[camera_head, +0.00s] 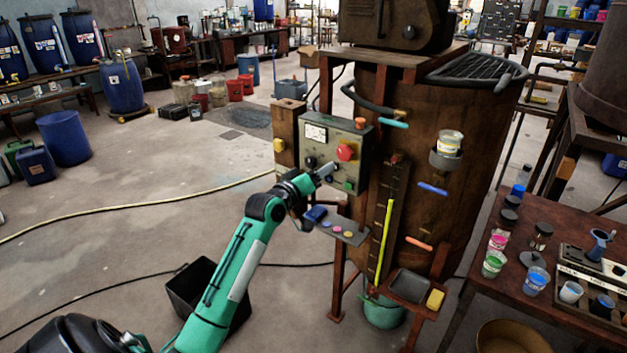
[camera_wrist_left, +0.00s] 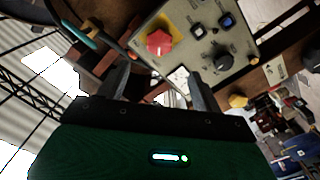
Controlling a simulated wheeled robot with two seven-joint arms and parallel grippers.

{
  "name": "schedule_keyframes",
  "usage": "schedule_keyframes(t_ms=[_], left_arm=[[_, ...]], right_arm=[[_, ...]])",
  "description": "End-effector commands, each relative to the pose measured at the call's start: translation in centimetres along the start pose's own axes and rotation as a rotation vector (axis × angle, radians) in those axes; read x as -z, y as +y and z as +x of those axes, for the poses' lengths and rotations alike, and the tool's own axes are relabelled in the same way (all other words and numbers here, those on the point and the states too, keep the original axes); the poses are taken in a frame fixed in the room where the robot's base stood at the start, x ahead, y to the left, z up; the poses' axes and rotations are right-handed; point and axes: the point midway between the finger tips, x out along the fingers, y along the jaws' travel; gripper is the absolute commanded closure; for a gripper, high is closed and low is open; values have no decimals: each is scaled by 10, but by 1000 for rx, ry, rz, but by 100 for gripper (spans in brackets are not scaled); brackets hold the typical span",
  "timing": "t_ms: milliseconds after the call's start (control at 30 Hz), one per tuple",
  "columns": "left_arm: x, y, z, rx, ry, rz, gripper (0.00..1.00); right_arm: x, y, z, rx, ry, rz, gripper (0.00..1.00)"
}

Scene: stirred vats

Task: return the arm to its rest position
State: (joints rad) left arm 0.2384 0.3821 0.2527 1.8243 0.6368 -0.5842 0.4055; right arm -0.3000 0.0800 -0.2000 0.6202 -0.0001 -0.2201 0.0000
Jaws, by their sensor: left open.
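My left arm reaches in green from the lower left of the head view. Its gripper (camera_head: 325,172) is just in front of the lower part of the grey control panel (camera_head: 337,142) on the vat. In the left wrist view the two dark fingers of my left gripper (camera_wrist_left: 160,88) stand apart with nothing between them. The panel (camera_wrist_left: 187,32) is beyond them, with a red mushroom button (camera_wrist_left: 159,42) and dark knobs. I cannot tell the exact gap to the panel. My right gripper is in neither view.
The brown vat (camera_head: 460,190) stands behind the panel. A small shelf (camera_head: 345,231) with coloured discs lies just below the gripper. A black bin (camera_head: 195,290) is on the floor behind my forearm. A table (camera_head: 500,285) with cups is at right. Open floor lies to the left.

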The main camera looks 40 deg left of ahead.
Motion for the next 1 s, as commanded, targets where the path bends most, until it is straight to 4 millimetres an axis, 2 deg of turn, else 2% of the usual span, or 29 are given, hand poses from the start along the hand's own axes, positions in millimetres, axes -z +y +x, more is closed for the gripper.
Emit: schedule_keyframes(t_ms=[200, 767, 867, 967, 1000], left_arm=[[-1, 0, -12, 0, -2, -1, 33], [-2, -1, -12, 3, -4, 0, 33], [-20, -15, -8, 28, -28, 5, 33], [-62, -45, -4, 84, -83, 21, 33], [-85, -60, -3, 112, -114, 31, 33]], right_arm=[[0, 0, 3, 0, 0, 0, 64], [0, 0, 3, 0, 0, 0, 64], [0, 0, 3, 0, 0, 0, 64], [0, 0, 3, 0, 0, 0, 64], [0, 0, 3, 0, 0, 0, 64]])
